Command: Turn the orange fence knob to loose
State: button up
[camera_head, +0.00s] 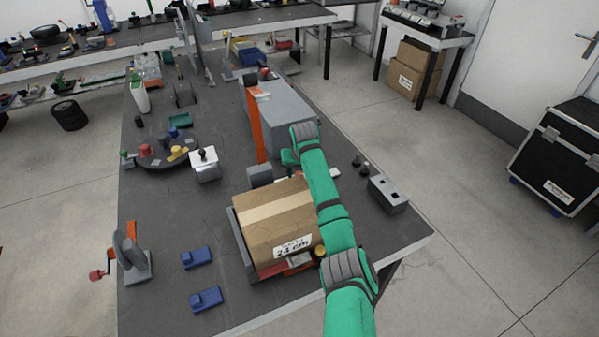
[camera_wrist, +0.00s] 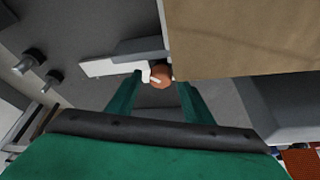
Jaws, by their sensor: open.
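The orange fence knob (camera_wrist: 161,74) is small and round with a white pointer mark, in the upper middle of the wrist view. My gripper (camera_wrist: 160,84) is open, its two green fingers on either side of the knob in that view. I cannot tell whether the fingers touch it. In the head view my gripper (camera_head: 289,157) is by the grey block behind the cardboard box, and the knob is hidden there. A tall orange fence strip (camera_head: 253,125) stands just left of my gripper.
The cardboard box (camera_head: 270,215) lies close to my arm and fills the upper right of the wrist view. A white bar (camera_wrist: 108,67) is beside the knob. A grey block (camera_head: 387,194) and dark knobs (camera_head: 362,163) are at the right. A turntable (camera_head: 160,150) stands left.

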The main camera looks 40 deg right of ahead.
jog(key=c, duration=1)
